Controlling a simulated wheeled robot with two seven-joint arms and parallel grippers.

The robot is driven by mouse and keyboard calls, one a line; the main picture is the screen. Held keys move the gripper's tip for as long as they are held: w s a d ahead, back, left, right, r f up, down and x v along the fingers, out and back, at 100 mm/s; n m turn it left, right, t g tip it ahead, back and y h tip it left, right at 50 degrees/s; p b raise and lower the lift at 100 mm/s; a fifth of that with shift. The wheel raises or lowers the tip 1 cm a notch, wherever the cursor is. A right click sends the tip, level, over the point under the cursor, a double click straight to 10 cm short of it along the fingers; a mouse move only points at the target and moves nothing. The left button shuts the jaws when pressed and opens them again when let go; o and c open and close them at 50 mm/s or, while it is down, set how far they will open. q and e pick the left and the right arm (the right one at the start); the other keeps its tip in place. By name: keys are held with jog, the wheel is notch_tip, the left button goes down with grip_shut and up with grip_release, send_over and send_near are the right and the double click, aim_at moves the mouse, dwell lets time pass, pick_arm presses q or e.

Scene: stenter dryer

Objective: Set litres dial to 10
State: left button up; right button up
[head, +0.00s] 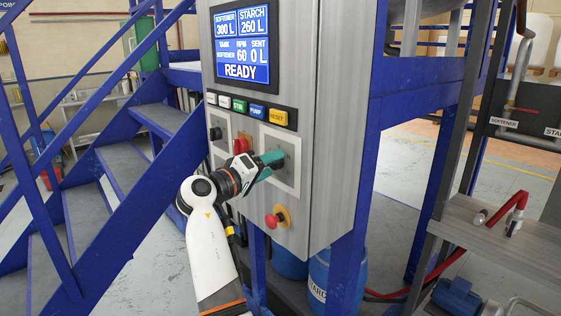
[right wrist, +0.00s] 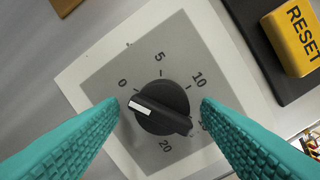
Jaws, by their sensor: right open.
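The litres dial (right wrist: 165,117) is a black round knob with a white pointer mark on a grey scale plate. The white mark points left, close to the 0. My right gripper (head: 272,160) is at the dial's plate (head: 291,178) on the panel. In the right wrist view its teal fingers (right wrist: 161,106) are open, one on each side of the knob, with visible gaps. My left gripper is not in view.
A row of buttons, including yellow RESET (head: 278,117), runs above the dial. A red mushroom button (head: 273,220) sits below. A red knob (head: 242,144) is left of the gripper. Blue stairs (head: 120,165) stand left.

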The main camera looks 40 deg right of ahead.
jog(key=shift+a+r, duration=0.1)
jog(key=shift+a, duration=0.15)
jog(key=c, duration=0.9)
jog(key=shift+b, duration=0.6)
jog(key=m+b, duration=0.2)
jog(key=b, duration=0.2)
jog(key=m+b, duration=0.2)
jog(key=b, duration=0.2)
jog(key=shift+f+m+h, duration=0.3)
jog(key=shift+f, duration=0.1)
jog(key=m+b, duration=0.3)
jog(key=b, duration=0.1)
jog(key=m+b, duration=0.3)
jog(key=m, duration=0.1)
jog(key=shift+w+g+h+b, duration=0.1)
jog(key=shift+g+h+b, duration=0.3)
jog(key=m+g+b, duration=0.1)
jog(key=m+b, duration=0.2)
jog(key=m, duration=0.3)
jog(key=shift+r, duration=0.15)
jog(key=m, duration=0.4)
jog(key=shift+w+g+b, duration=0.15)
jog(key=shift+g+b, duration=0.15)
jog(key=shift+b, duration=0.05)
jog(key=shift+m+g, duration=0.3)
jog(key=shift+m, duration=1.7)
